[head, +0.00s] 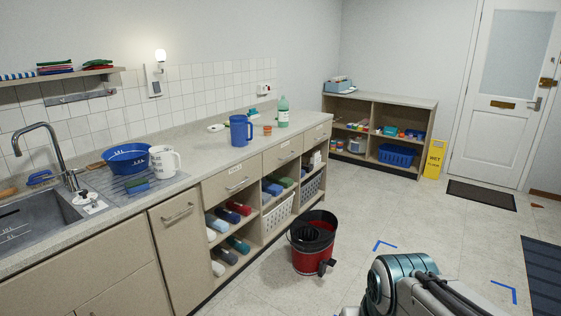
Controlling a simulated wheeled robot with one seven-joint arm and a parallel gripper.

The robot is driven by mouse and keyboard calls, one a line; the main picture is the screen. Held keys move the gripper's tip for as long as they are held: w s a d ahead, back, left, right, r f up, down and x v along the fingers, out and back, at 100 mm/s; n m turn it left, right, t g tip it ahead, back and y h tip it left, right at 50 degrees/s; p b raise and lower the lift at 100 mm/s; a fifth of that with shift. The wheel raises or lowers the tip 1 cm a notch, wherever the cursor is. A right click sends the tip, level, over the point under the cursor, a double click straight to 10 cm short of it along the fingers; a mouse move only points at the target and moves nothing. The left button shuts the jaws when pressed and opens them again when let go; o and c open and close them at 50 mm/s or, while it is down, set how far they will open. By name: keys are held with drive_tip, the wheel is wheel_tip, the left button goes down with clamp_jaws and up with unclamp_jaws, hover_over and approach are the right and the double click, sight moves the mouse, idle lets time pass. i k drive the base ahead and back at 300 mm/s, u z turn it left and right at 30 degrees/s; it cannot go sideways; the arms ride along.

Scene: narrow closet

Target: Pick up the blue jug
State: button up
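The blue jug (238,131) stands upright on the long counter in the head view, a little right of the picture's middle-left. It is tall, and its handle appears on its right side. Nothing hides it. Part of my arm shows at the lower right, over the floor and well away from the jug. My gripper's fingers are not in view.
A green bottle (283,112) and a small orange-brown pot (267,130) are right of the jug. A red bucket (312,250) stands before the counter. Floor to its right is mostly clear.

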sight(238, 124)
drive_tip(key=z, duration=0.15)
drive_tip(key=i, duration=1.8)
drive_tip(key=u, duration=0.55)
drive_tip(key=i, duration=1.5)
drive_tip(key=u, duration=1.25)
drive_tip(key=i, duration=0.65)
drive_tip(key=u, duration=0.35)
